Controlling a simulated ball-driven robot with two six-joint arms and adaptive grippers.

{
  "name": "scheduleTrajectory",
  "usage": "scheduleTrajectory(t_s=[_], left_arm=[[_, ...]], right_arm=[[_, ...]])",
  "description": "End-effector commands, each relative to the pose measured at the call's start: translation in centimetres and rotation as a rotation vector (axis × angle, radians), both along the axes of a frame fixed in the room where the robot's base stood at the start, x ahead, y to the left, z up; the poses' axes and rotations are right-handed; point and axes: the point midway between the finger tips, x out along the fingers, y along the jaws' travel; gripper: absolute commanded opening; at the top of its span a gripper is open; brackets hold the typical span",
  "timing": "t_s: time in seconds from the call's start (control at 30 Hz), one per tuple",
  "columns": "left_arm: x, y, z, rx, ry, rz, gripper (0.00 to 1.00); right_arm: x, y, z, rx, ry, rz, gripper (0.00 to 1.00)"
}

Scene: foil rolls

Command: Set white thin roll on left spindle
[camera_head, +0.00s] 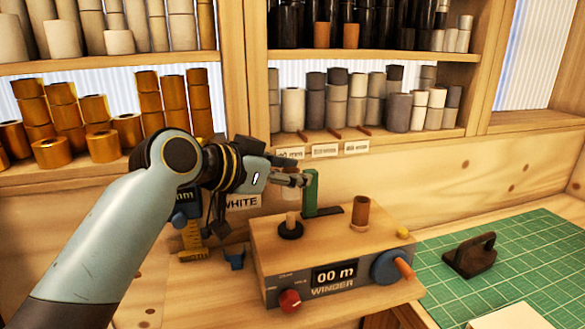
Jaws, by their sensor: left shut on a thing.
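My left gripper (294,181) reaches in from the left and is shut above the winder (335,245). A pale thin roll (291,199) shows just under its fingers, mostly hidden by them. The left spindle (290,220) rises from a black round base on the winder top, directly below the roll. I cannot tell whether the roll is around the spindle or still above it. My right gripper is not in view.
A green post (311,190) stands close right of the gripper fingers. A brown roll or spindle (361,212) stands at the winder's right. A dark handled block (470,255) sits on the green mat (530,250). Shelves of rolls (420,145) line the back.

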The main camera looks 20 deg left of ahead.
Motion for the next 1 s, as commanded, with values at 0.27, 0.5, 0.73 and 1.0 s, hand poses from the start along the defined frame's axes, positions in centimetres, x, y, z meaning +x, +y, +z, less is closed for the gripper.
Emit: scheduleTrajectory(t_s=[0.27, 0.5, 0.73, 1.0], left_arm=[[0.0, 0.0, -1.7, 0.0, 0.0, 0.0, 0.09], [0.0, 0.0, -2.9, 0.0, 0.0, 0.001, 0.09], [0.0, 0.0, -4.2, 0.0, 0.001, 0.0, 0.09], [0.0, 0.0, -5.7, 0.0, 0.001, 0.0, 0.09]], right_arm=[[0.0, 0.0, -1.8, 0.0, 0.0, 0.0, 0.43], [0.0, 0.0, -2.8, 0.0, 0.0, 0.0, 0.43], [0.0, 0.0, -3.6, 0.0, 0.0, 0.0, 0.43], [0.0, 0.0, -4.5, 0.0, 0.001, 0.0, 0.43]])
